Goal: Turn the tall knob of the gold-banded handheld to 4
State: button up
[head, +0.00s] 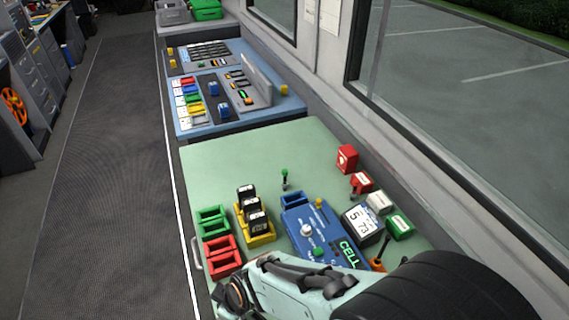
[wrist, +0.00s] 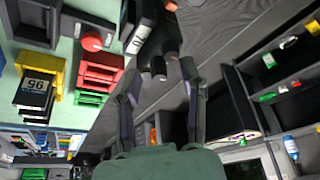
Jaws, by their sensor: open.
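My gripper (wrist: 159,82) is open in the wrist view, with its two dark fingers apart. A dark device (wrist: 156,38) with several short knob-like posts lies beyond and partly between the fingertips. I cannot tell if the fingers touch it, and no gold band is clear on it. In the head view, my arm covers the near end of the green table and this device is not clearly seen. A yellow rack (head: 262,237) holds several black units with pale labels; it also shows in the wrist view (wrist: 57,74).
Red trays (head: 222,257) and green trays (head: 211,220) stand left of the yellow rack. A blue CELL box (head: 320,236) with knobs stands right of it, near a white display (head: 362,222) and red boxes (head: 347,157). The far left tabletop (head: 222,165) is clear.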

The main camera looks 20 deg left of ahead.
jog(key=shift+c, duration=0.3)
grip_shut()
jog(key=shift+m, duration=0.4)
jog(key=m+t, duration=0.1)
jog(key=m, duration=0.2)
jog(key=m+t, duration=0.1)
jog(key=m, duration=0.1)
jog(key=shift+s+m+h, duration=0.15)
jog(key=shift+m+h, duration=0.25)
jog(key=m+t+h, duration=0.1)
jog(key=m, duration=0.2)
jog(key=m+t, duration=0.1)
jog(key=m, duration=0.2)
jog(key=shift+m+h, duration=0.3)
jog(key=shift+h, duration=0.1)
